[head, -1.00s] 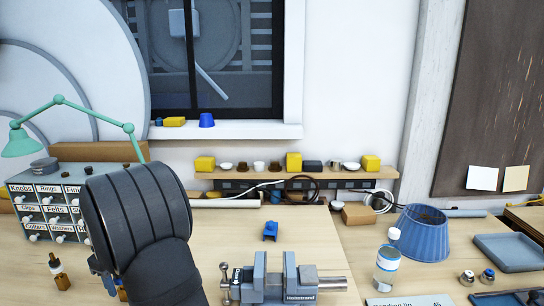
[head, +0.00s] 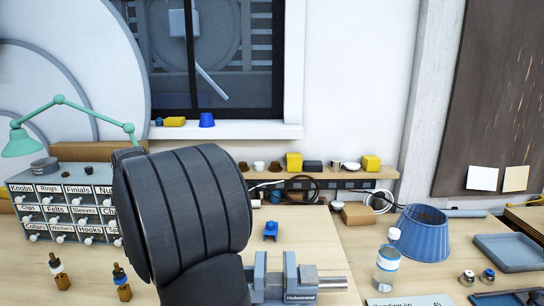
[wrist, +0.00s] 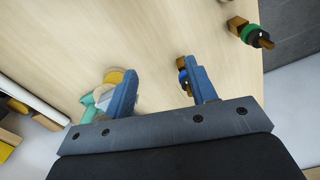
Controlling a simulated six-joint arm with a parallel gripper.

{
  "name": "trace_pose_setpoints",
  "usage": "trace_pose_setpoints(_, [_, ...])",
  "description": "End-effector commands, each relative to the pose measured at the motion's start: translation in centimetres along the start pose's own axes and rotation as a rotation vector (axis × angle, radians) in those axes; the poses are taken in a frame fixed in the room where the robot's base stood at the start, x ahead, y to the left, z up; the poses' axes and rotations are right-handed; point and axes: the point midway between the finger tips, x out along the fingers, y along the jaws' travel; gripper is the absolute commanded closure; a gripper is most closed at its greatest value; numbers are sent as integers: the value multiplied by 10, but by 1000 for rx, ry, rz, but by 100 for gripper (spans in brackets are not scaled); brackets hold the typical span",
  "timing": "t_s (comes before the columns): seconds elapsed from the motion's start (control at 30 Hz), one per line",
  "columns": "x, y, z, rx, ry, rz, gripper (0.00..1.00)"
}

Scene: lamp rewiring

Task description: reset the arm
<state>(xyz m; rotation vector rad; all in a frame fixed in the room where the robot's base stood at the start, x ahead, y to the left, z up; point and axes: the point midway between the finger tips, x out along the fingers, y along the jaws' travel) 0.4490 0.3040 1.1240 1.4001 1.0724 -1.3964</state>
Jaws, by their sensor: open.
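My gripper (wrist: 163,88) shows in the wrist view, its two blue fingers apart with wood tabletop between them. A small brown piece with a blue ring (wrist: 183,76) shows close beside the right finger; I cannot tell if they touch. A teal and yellow thing (wrist: 92,108) is partly hidden by the left finger. A brown piece with a green ring (wrist: 250,32) lies beyond, near the table edge. In the head view my dark arm link fills the centre left and hides the gripper and part of the bench.
A grey vise (head: 288,284) stands right of my arm, with a small blue block (head: 271,231) behind it. A labelled drawer cabinet (head: 62,210) and two small brown pieces (head: 60,272) are at left. A blue shade (head: 422,234), bottle (head: 387,268) and tray (head: 508,252) are at right.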

Motion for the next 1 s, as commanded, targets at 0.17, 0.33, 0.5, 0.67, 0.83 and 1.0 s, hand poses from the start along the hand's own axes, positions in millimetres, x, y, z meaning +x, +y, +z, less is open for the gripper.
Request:
trace_pose_setpoints(0.17, [2, -30, -23, -4, 0, 0, 48])
trace_pose_setpoints(0.33, [5, -59, -42, -4, -1, -1, 48])
trace_pose_setpoints(0.5, [7, -89, -59, -3, -1, -2, 48])
trace_pose_setpoints(0.67, [8, -118, -73, -3, -1, -2, 48])
trace_pose_setpoints(0.83, [10, -149, -85, -3, -1, -2, 48])
trace_pose_setpoints(1.0, [16, -177, -95, 0, -4, -3, 48])
